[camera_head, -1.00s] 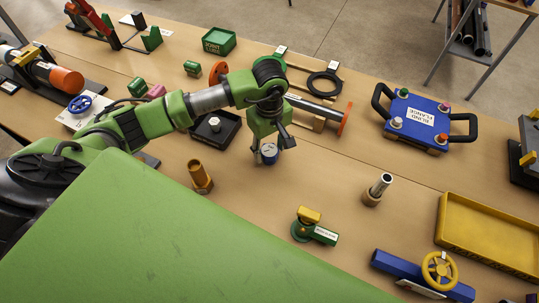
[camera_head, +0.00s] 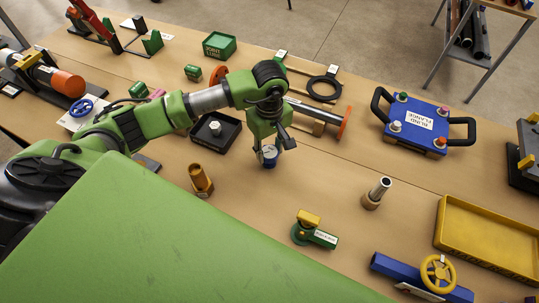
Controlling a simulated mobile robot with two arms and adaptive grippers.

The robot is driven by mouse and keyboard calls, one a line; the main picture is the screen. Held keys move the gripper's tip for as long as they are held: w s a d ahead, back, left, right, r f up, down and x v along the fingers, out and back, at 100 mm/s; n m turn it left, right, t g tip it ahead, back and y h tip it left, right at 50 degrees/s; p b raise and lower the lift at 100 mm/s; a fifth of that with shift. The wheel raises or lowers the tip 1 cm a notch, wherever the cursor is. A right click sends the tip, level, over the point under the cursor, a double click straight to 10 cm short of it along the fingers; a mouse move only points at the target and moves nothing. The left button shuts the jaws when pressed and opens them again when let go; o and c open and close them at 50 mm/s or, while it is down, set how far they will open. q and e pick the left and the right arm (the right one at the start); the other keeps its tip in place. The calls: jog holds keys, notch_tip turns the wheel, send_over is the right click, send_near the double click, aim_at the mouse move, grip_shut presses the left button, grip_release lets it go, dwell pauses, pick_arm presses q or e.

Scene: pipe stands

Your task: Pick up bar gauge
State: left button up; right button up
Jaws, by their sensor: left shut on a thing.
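The fingers partly hide the gauge's top. I cannot tell whether the gauge still touches the table. My right gripper does not show.
A brass fitting (camera_head: 201,181) stands left of the gauge, and a black tray (camera_head: 228,140) is close behind it. A green valve with yellow handle (camera_head: 311,229), a metal-topped fitting (camera_head: 376,193) and a yellow tray (camera_head: 490,240) lie to the right. Bare tabletop surrounds the gauge's front.

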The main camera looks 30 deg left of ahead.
aim_at(270, 152)
pick_arm(q)
jog(key=shift+r, duration=0.45)
jog(key=shift+r, duration=0.1)
jog(key=shift+r+p, duration=1.4)
jog(key=shift+r, duration=1.45)
